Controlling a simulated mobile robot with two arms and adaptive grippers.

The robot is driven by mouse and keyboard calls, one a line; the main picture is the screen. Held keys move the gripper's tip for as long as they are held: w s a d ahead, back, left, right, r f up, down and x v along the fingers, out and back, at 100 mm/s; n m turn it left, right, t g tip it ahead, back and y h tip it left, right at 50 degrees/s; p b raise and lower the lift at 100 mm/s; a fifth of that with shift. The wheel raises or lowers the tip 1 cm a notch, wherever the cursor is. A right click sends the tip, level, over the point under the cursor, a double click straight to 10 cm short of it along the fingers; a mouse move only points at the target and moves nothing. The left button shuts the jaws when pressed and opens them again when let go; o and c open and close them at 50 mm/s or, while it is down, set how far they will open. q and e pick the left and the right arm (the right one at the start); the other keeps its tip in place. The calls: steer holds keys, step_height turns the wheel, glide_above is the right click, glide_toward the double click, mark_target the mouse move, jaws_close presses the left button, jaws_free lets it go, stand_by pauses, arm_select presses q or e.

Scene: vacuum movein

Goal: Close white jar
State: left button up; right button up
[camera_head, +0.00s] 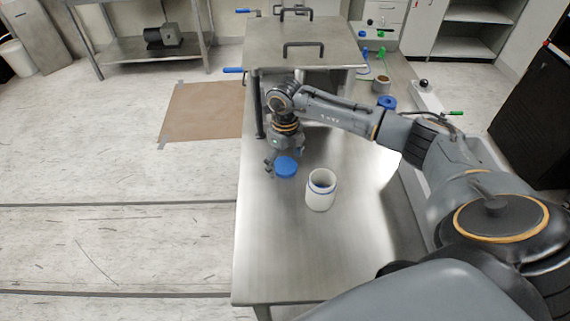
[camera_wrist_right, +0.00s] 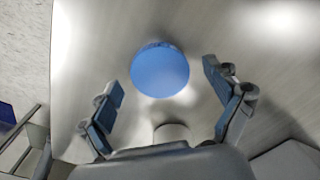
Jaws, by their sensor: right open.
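A blue lid (camera_head: 286,166) lies on the table just left of and behind the jar. My right gripper (camera_head: 284,163) is above the lid, its fingers spread and empty. In the right wrist view the blue lid (camera_wrist_right: 160,70) lies ahead of and between the open fingers (camera_wrist_right: 165,105), apart from both. A pale round thing shows below the lid there, largely hidden by the gripper body. My left gripper is not in view.
The steel table (camera_head: 275,240) is clear at its front. A steel chamber (camera_head: 305,45) with handles stands behind the gripper. Another blue round thing (camera_head: 387,102) and a small container (camera_head: 381,85) are at the back right. The table's left edge is close to the gripper.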

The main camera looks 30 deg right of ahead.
steer(key=c, duration=0.8)
steer(key=shift+o, duration=0.2)
steer(key=shift+r, duration=0.15)
steer(key=shift+r, duration=0.2)
step_height(320, 180, up, 2)
steer(key=shift+r+b, duration=0.1)
steer(key=shift+b, duration=0.2)
steer(key=s+a+r+b, duration=0.3)
steer(key=s+a+r, duration=0.3)
steer(key=s+r, duration=0.4)
steer(key=s, duration=0.2)
steer(key=shift+s+b, duration=0.4)
steer(key=shift+d+r, duration=0.1)
